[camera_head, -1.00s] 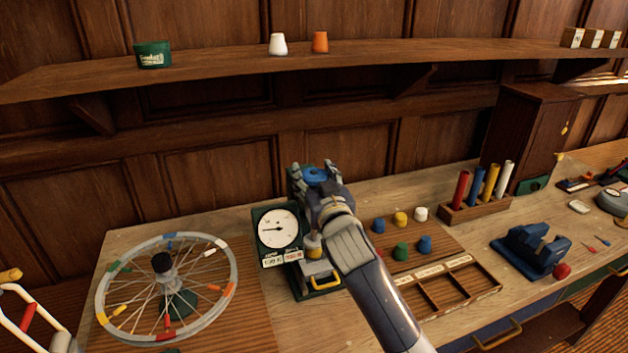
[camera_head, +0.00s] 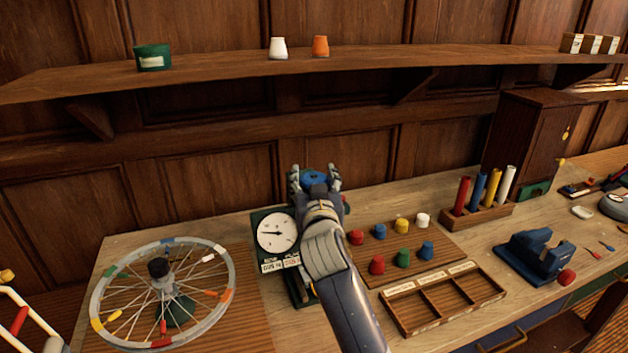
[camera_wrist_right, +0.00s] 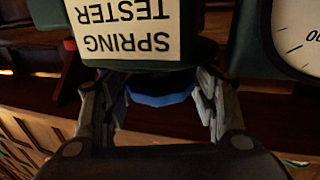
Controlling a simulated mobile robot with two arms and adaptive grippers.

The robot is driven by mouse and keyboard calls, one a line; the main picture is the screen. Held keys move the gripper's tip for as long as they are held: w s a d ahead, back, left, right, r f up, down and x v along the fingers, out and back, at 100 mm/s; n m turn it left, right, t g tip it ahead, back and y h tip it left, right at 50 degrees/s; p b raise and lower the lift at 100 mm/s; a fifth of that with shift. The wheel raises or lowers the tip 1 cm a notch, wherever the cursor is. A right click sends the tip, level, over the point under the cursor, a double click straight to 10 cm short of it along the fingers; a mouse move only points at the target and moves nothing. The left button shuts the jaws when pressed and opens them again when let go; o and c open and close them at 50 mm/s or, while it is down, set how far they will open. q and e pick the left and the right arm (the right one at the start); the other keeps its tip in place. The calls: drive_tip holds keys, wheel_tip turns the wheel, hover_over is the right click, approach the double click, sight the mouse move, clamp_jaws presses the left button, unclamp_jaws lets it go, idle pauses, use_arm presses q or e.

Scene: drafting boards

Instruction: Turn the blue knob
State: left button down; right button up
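The blue knob (camera_head: 316,177) is on top of a dark green spring tester with a white round dial (camera_head: 277,232). My right gripper (camera_head: 315,179) is at the knob, with one finger on each side of it. In the right wrist view the knob (camera_wrist_right: 161,93) fills the gap between the two fingers (camera_wrist_right: 162,100), and its edges meet both, so the gripper looks shut on it. The "SPRING TESTER" label (camera_wrist_right: 125,28) shows upside down there. My right arm hides much of the tester's front and base. My left gripper is not in view.
A spoked wheel (camera_head: 226,289) stands left of the tester. Several coloured caps (camera_head: 402,257), an empty compartment tray (camera_head: 477,271), a rack of coloured tubes (camera_head: 491,214) and a blue holder (camera_head: 536,256) are to the right. A shelf (camera_head: 200,68) runs above, behind the tester.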

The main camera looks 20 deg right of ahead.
drive_tip(key=shift+o, duration=0.7)
drive_tip(key=v, duration=1.2)
